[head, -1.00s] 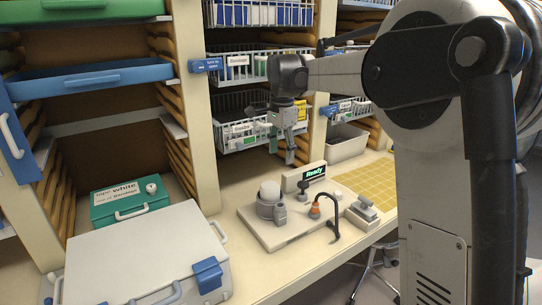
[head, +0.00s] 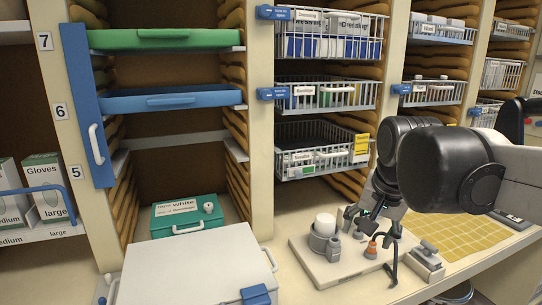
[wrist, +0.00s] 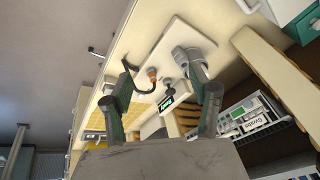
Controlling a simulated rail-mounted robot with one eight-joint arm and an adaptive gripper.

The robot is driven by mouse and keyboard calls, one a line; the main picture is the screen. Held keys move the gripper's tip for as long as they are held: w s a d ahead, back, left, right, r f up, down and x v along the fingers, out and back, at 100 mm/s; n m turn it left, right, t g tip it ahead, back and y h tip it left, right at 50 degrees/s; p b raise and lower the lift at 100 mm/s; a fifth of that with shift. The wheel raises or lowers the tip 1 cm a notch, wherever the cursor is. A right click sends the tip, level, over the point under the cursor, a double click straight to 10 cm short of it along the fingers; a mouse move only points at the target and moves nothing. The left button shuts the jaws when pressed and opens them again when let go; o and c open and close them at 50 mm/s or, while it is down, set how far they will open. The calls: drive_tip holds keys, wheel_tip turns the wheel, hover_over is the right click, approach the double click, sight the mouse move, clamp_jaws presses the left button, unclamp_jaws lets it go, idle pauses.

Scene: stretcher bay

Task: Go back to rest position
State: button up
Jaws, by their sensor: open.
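My gripper (head: 367,217) hangs from my arm at the right of the head view, in front of the lower wire basket and over the white station board (head: 318,268). In the wrist view my gripper (wrist: 165,92) shows two dark fingers spread wide apart with nothing between them. Beyond the fingers lie the board (wrist: 178,38), the small orange-banded cone (wrist: 151,73) and the lit green display (wrist: 166,103). In the head view my arm covers the display.
Wire baskets (head: 325,130) hang in the shelf behind. A large white case (head: 200,270) and a green box (head: 187,215) stand at the left. A white cylinder in a grey holder (head: 324,240) stands on the board. A yellow gridded mat (head: 465,232) lies to the right.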

drive_tip(key=s+f+n+t, duration=0.3)
drive_tip(key=s+f+n, duration=0.2)
drive_tip(key=s+f, duration=0.4)
drive_tip(key=s+b, duration=0.1)
drive_tip(key=s, duration=0.3)
drive_tip(key=shift+s+f+n, duration=0.2)
drive_tip(key=shift+f+n, duration=0.05)
drive_tip(key=shift+n, duration=0.05)
